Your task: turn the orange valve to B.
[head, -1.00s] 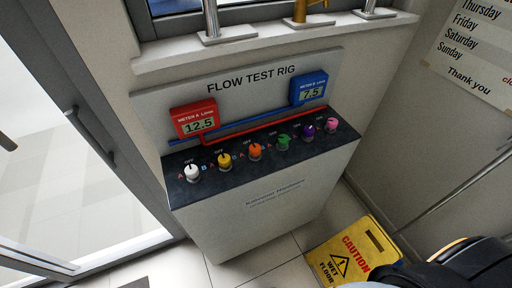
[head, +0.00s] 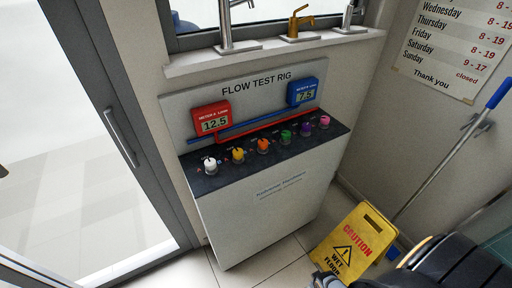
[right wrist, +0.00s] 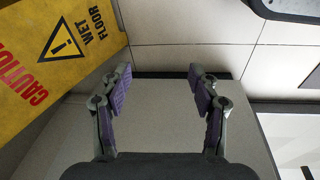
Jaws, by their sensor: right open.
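The orange valve (head: 263,146) is a small knob on the dark top panel of the flow test rig (head: 262,205). It is third from the left in the row, between the yellow valve (head: 238,156) and the green valve (head: 286,137). Its pointer is too small to read surely in the head view. My right gripper (right wrist: 159,80) is open and empty in the right wrist view, with its purple-padded fingers apart. It is well away from the valve, which the right wrist view does not show. My left gripper is not in view.
A yellow wet-floor sign (head: 353,244) stands right of the rig; it also shows in the right wrist view (right wrist: 58,55). A blue-ended pole (head: 460,140) leans at the right. Taps stand on the sill above the rig. A glass door (head: 95,150) is at the left.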

